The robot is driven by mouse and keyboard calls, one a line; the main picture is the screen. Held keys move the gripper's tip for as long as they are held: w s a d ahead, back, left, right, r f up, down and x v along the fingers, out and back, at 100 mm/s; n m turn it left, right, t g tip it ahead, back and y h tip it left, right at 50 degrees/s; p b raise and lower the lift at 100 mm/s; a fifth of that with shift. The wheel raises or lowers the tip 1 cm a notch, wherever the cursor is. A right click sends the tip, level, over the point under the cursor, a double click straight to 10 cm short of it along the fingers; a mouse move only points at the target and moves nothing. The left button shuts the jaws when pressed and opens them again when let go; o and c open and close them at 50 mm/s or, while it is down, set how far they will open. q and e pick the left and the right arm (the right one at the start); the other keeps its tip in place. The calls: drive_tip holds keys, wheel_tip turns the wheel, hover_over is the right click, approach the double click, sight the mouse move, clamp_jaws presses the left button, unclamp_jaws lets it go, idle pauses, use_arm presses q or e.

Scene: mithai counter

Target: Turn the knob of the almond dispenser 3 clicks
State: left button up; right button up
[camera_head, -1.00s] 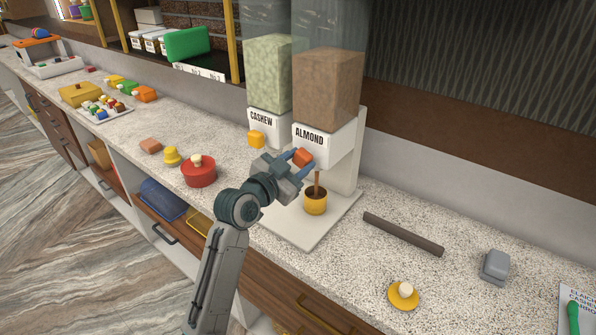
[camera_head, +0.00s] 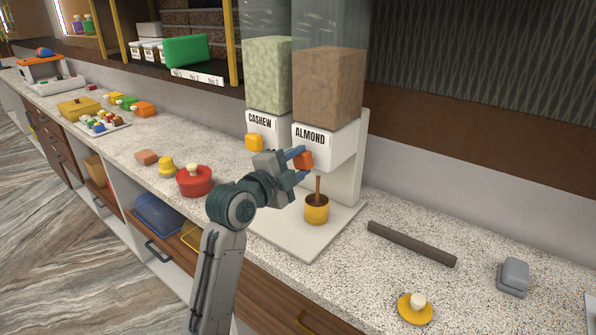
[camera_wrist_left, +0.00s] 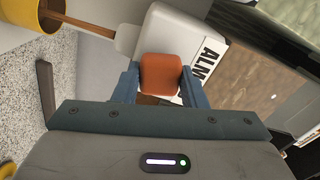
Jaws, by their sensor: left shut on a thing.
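The almond dispenser (camera_head: 326,143) stands on the counter with a brown-filled clear hopper and an ALMOND label. Its orange knob (camera_head: 304,161) sits on the front below the label. My left gripper (camera_head: 298,159) is shut on the knob, a finger on either side; the wrist view shows the knob (camera_wrist_left: 160,75) between the fingers (camera_wrist_left: 160,85). A yellow cup (camera_head: 316,211) stands on the white base below the spout, with a brown stream or stick reaching into it. My right gripper is not in view.
The cashew dispenser (camera_head: 268,121) with its yellow knob (camera_head: 254,142) is close on the left. A red lidded pot (camera_head: 194,181) is left of my arm. A dark bar (camera_head: 411,243), a yellow lid (camera_head: 414,309) and a grey block (camera_head: 513,276) lie on the right.

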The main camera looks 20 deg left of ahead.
use_arm(q)
drive_tip(key=shift+f+m+b, duration=0.2)
drive_tip(key=shift+m+b, duration=0.15)
drive_tip(key=shift+m, duration=0.65)
drive_tip(key=shift+r+m+b, duration=0.1)
drive_tip(key=shift+m+b, duration=0.3)
drive_tip(key=shift+m, duration=0.2)
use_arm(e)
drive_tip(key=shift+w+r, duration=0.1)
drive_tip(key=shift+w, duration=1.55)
use_arm(q)
drive_tip(key=o, duration=1)
drive_tip(key=shift+s+a, duration=0.2)
drive_tip(key=shift+s, duration=0.25)
drive_tip(key=b+v, duration=0.2)
drive_tip(key=v, duration=0.8)
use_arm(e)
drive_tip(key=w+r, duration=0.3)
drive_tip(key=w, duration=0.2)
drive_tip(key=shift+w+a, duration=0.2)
